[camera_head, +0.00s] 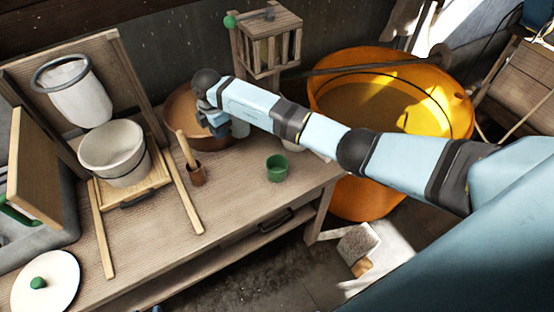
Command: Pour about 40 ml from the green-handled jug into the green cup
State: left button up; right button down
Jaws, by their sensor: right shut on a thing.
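The green cup (277,168) stands upright on the wooden bench, near its right end. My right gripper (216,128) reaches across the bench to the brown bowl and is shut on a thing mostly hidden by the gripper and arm. No green-handled jug can be clearly made out. My left gripper is out of view.
A wide brown bowl (181,112) stands behind the gripper. A white bucket (113,150) sits on a wooden frame at left. A large orange tub (360,203) stands beyond the bench's right edge, under my arm.

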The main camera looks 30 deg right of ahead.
notch_tip(320, 180, down, 10)
jog(key=m+p, duration=0.2)
jog(key=m, duration=0.7)
jog(key=shift+s+d+f+y, duration=0.1)
jog(key=shift+s+f+y, duration=0.1)
jog(key=shift+f+y, duration=0.1)
